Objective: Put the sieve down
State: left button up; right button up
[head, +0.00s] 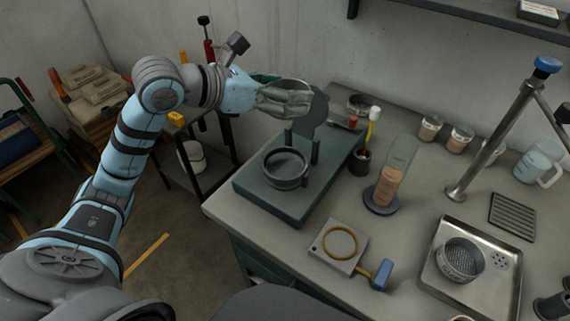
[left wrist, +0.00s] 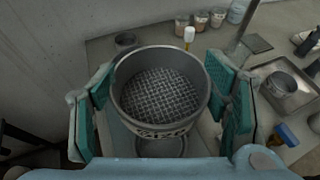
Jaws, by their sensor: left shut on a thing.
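My left gripper (head: 286,97) is shut on a grey round sieve (left wrist: 160,92), held in the air above the back part of a dark green machine base (head: 262,197). In the left wrist view the sieve sits between the two teal finger pads, its wire mesh facing the camera and lettering on its near wall. In the head view the fingers hide most of it. A dark round pan (head: 286,169) sits on the base between short posts, below and in front of the held sieve. My right gripper is not in view.
A flask of orange grains (head: 387,186), a pen cup (head: 360,162) and a plate with a brass ring (head: 339,243) stand near the base. A steel tray (head: 440,272) holding a perforated basket (head: 460,260) lies at right. Bare bench shows between them.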

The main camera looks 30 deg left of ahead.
aim_at(282, 166)
pick_arm(q)
jog(key=f+b, duration=0.1)
jog(key=f, duration=0.7)
jog(key=f+b, duration=0.1)
jog(key=f, duration=0.7)
jog(key=shift+s+a, duration=0.1)
jog(key=shift+s, duration=0.1)
jog(key=shift+f, duration=0.3)
jog(key=shift+a+r, duration=0.1)
jog(key=shift+f+b, duration=0.25)
jog(key=shift+b, duration=0.1)
jog(key=o, duration=1.2)
jog(key=shift+r, duration=0.1)
jog(key=shift+s+r, duration=0.1)
